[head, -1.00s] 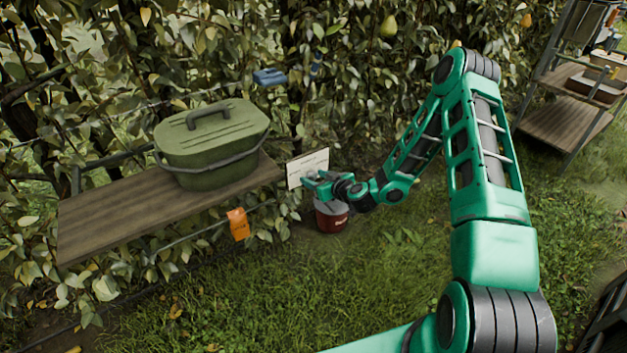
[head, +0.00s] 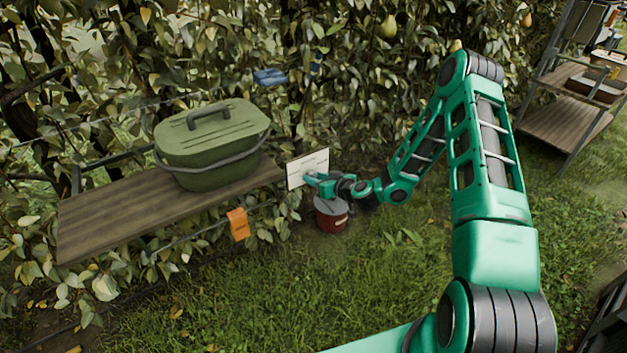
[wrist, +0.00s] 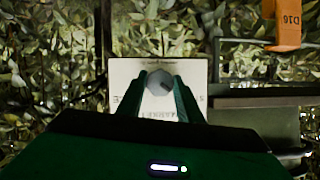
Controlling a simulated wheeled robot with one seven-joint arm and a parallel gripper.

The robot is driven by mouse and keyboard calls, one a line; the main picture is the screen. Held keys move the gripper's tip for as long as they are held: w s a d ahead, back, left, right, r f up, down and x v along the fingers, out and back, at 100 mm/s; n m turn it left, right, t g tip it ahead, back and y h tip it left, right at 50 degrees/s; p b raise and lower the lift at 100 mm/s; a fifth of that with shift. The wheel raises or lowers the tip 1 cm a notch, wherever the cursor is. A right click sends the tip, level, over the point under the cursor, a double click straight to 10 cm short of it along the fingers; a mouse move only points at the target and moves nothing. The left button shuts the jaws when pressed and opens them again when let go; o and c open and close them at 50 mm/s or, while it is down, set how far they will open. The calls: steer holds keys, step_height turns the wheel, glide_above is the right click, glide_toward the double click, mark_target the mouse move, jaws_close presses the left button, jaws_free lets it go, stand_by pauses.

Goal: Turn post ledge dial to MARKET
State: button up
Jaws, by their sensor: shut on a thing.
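A pale plate (head: 308,162) stands upright at the right end of the wooden ledge in the head view. In the wrist view the plate (wrist: 203,72) carries a round grey dial (wrist: 158,83) with a dark mark on its lower right side. Lettering on the plate appears upside down, is partly hidden by the fingers and is too small to read surely. My gripper (head: 314,180) is at the plate's lower right in the head view. In the wrist view my gripper (wrist: 160,80) has its two green fingers shut on the dial, one on each side.
A green lidded box (head: 212,150) stands on the wooden ledge (head: 110,215). An orange tag (head: 238,224) hangs below its front edge. A red tin (head: 331,222) stands on the grass under my gripper. A shelf rack (head: 565,125) stands at the right. Open grass lies in front.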

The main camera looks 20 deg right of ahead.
steer(key=shift+d+f+m+y, duration=0.15)
steer(key=shift+m+y, duration=1)
steer(key=shift+m, duration=0.65)
steer(key=shift+d+f+m+y, duration=0.15)
steer(key=shift+m+y, duration=1)
steer(key=shift+m, duration=0.65)
steer(key=o, duration=1)
steer(key=shift+r, duration=0.1)
steer(key=v, duration=1)
steer(key=shift+s+d, duration=0.2)
steer(key=shift+d, duration=0.1)
